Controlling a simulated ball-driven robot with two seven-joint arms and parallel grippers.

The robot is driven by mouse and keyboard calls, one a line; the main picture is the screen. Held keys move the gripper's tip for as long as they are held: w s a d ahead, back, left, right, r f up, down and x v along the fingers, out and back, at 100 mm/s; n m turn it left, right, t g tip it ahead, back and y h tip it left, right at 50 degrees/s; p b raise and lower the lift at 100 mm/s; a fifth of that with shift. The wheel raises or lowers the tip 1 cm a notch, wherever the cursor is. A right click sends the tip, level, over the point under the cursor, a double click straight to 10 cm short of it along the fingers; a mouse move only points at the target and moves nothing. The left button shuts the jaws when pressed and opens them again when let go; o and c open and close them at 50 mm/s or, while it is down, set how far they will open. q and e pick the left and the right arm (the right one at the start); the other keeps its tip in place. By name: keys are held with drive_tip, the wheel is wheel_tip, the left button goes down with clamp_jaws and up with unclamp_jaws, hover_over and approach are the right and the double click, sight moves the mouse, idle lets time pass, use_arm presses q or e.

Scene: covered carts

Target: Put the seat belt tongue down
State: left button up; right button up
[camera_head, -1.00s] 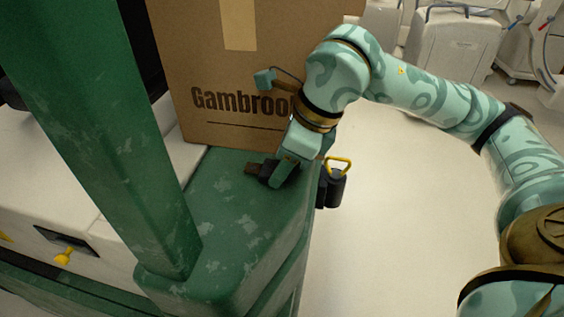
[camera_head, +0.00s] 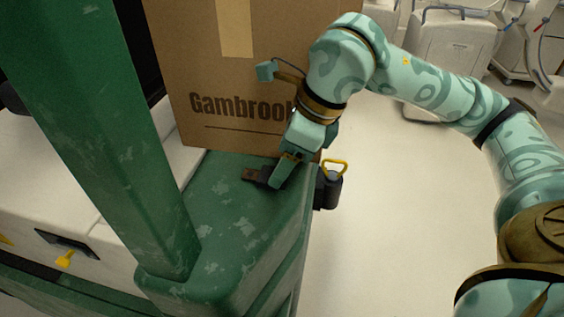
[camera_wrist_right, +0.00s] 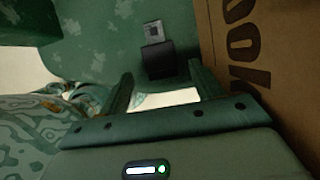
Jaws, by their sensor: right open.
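The seat belt tongue (camera_head: 250,174), a dark piece with a flat metal end, lies on the green cart surface (camera_head: 225,215) near the cardboard box. In the right wrist view the tongue (camera_wrist_right: 157,58) lies flat, with its grey plate pointing away from me and its black body nearer. My right gripper (camera_head: 281,174) is over the black end of the tongue; its fingers stand apart. In the wrist view the gripper (camera_wrist_right: 163,85) is open, with nothing clamped between its fingers. The finger in front hides part of the tongue in the head view. My left gripper is not in view.
A cardboard box (camera_head: 225,80) stands right behind the tongue. A green post (camera_head: 110,130) rises at the left. A black item with a yellow handle (camera_head: 329,188) is at the cart's right edge. Open floor (camera_head: 410,220) lies to the right; white equipment (camera_head: 450,50) stands behind.

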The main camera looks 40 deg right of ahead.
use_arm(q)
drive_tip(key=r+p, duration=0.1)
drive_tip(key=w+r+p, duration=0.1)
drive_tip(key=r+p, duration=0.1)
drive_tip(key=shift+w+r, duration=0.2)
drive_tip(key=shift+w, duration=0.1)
use_arm(e)
drive_tip(key=v, duration=0.9)
drive_tip(key=shift+r, duration=0.3)
drive_tip(key=shift+s+d, duration=0.1)
drive_tip(key=shift+s, duration=0.05)
